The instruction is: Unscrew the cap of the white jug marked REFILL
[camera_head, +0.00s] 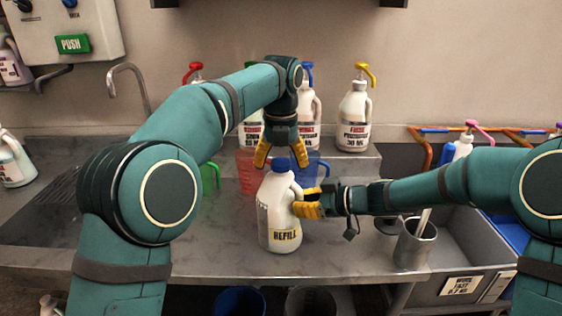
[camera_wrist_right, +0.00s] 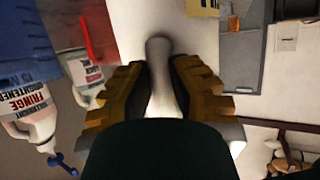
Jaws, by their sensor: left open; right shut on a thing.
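The white jug marked REFILL (camera_head: 279,215) stands upright on the steel counter, with its blue cap (camera_head: 282,164) on top. My right gripper (camera_head: 307,205) comes in from the right and is shut on the jug's handle. In the right wrist view the pale handle (camera_wrist_right: 160,75) runs between the two yellow fingers (camera_wrist_right: 160,85). My left gripper (camera_head: 277,153) points down just above and behind the cap, with its fingers spread. It holds nothing that I can see. Whether its fingers touch the cap is hard to tell.
Several white pump jugs (camera_head: 354,120) stand on a raised shelf behind. A red measuring jug (camera_head: 246,175) and a blue one (camera_head: 313,165) are close behind the REFILL jug. A metal cup (camera_head: 415,245) and a grey bin (camera_head: 470,250) are at right. The front left counter is clear.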

